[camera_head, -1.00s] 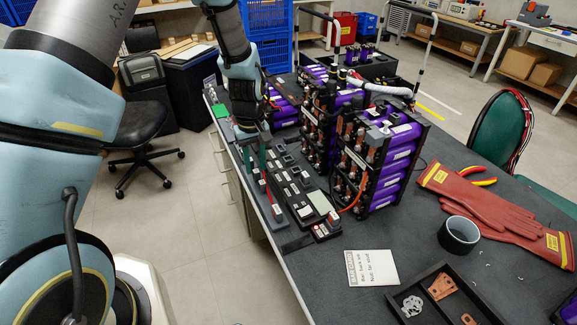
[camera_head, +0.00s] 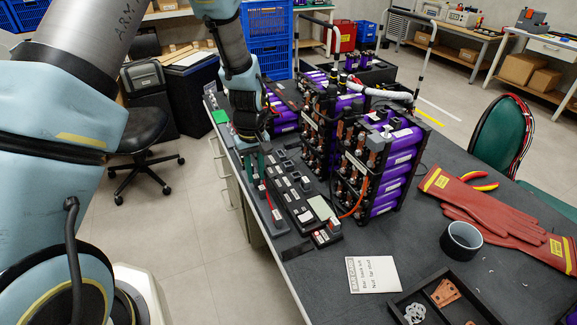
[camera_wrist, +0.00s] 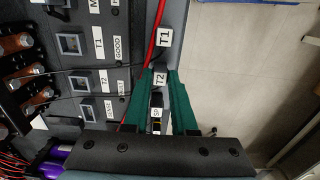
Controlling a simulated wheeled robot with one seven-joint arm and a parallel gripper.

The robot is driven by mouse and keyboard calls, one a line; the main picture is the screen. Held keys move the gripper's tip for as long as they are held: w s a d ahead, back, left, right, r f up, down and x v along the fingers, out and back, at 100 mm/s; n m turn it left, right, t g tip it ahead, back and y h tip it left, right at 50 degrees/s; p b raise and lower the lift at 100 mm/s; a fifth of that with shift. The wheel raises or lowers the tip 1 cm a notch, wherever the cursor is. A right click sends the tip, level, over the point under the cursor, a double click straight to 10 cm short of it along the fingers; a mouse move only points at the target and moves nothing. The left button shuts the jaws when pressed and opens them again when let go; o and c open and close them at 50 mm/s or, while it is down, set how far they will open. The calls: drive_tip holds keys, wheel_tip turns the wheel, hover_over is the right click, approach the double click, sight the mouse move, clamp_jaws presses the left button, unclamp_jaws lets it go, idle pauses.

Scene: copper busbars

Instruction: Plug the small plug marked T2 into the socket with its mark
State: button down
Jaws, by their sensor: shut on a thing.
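My gripper (camera_wrist: 160,100) has green fingers shut on the small dark plug marked T2 (camera_wrist: 160,78), which sits between the fingertips over the grey strip. I cannot tell whether the plug still touches the strip. The matching square socket marked T2 (camera_wrist: 78,84) is on the dark panel to the left in the wrist view, apart from the plug. A socket marked T1 (camera_wrist: 70,44) lies above it there. In the head view my gripper (camera_head: 254,164) is at the bench's left edge, beside the socket panel (camera_head: 292,187); the plug is too small to make out.
A T1 label (camera_wrist: 163,37) and a red cable (camera_wrist: 153,35) lie just beyond my fingertips. Thin black cables cross the panel. Battery modules (camera_head: 395,160) with purple cells stand close right of the panel. Red gloves (camera_head: 490,215) and a card (camera_head: 373,274) lie further right. Floor is left.

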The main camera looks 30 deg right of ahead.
sight(256, 176)
drive_tip(key=shift+r+p, duration=1.4)
drive_tip(key=shift+r, duration=0.6)
drive_tip(key=shift+r, duration=0.3)
wheel_tip(256, 176, up, 3)
drive_tip(key=p, duration=0.2)
drive_tip(key=shift+p, duration=0.4)
drive_tip(key=w+d, duration=0.1)
drive_tip(key=d, duration=1)
drive_tip(key=shift+d, duration=0.15)
drive_tip(key=shift+f+p, duration=0.2)
drive_tip(key=shift+p, duration=0.15)
drive_tip(key=shift+f+b, duration=1.1)
drive_tip(key=shift+f, duration=0.75)
